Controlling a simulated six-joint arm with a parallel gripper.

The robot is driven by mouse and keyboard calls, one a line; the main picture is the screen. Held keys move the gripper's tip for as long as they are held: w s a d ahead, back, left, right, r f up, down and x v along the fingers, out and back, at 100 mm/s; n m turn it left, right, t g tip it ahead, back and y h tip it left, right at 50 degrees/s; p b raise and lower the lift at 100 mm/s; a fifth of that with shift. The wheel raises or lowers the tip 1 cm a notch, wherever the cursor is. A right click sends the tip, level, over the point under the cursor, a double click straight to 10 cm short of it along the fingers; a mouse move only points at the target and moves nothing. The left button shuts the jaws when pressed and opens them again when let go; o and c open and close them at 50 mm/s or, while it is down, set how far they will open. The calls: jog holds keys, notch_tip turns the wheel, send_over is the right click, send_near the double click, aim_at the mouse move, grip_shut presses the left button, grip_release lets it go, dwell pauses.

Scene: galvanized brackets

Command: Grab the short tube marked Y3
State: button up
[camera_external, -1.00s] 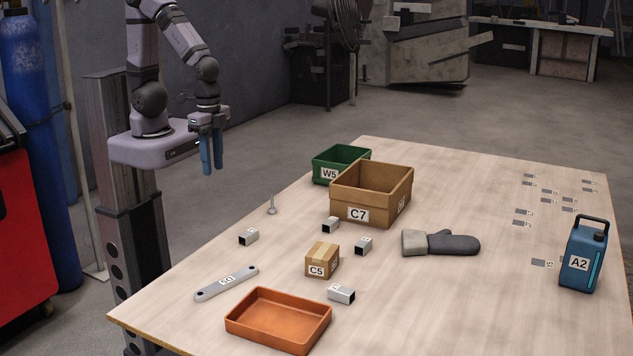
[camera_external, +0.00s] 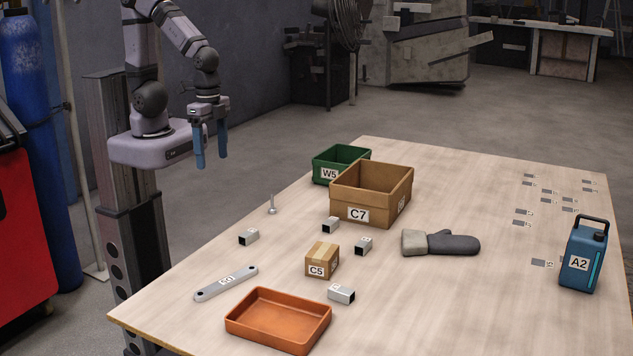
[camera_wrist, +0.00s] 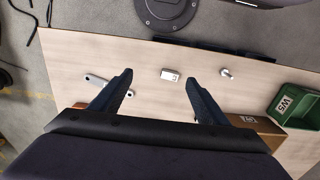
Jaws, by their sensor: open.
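Several short square metal tubes lie on the table: one at the left (camera_external: 249,237), one by the brown bin (camera_external: 330,225), one right of the carton (camera_external: 363,246), and one near the orange tray (camera_external: 341,294). Their labels are too small to read, so I cannot tell which is Y3. My gripper (camera_external: 211,160) is open and empty, high off the table's far left edge. In the wrist view one tube (camera_wrist: 170,75) shows far below, between the fingers of my gripper (camera_wrist: 158,80).
A brown bin C7 (camera_external: 372,206), green bin W5 (camera_external: 319,172), carton C5 (camera_external: 321,262), orange tray (camera_external: 278,334), flat bar (camera_external: 227,284), eyebolt (camera_external: 272,207), glove (camera_external: 453,244) and blue can A2 (camera_external: 582,263) stand or lie around.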

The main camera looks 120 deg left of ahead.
aim_at(363, 242)
jog(key=w+a+f+n+t+h+b, duration=0.1)
jog(key=w+n+t+b, duration=0.2)
jog(key=w+n+b, duration=0.6)
jog(key=w+a+f+n+t+h+b, duration=0.15)
jog(key=w+n+t+b, duration=0.25)
jog(key=w+n+b, duration=0.65)
jog(key=w+a+r+n+t+y+b, duration=0.1)
jog(key=w+a+r+n+t+b, duration=0.15)
jog(key=w+a+n+b, duration=0.4)
jog(key=w+a+r+n+t+y+b, duration=0.1)
jog(key=w+a+n+t+b, duration=0.3)
jog(key=w+a+n, duration=0.45)
jog(key=shift+n, duration=0.55)
jog(key=d+f, duration=0.1)
jog(key=f, duration=1.5)
jog(key=s+d+f, duration=0.1)
jog(key=f, duration=0.7)
jog(key=shift+s+d, duration=0.1)
jog(key=shift+d, duration=0.25)
jog(key=shift+p+x, duration=0.45)
jog(key=shift+x, duration=3.3)
jog(key=shift+r, duration=0.2)
jog(key=shift+c, duration=0.6)
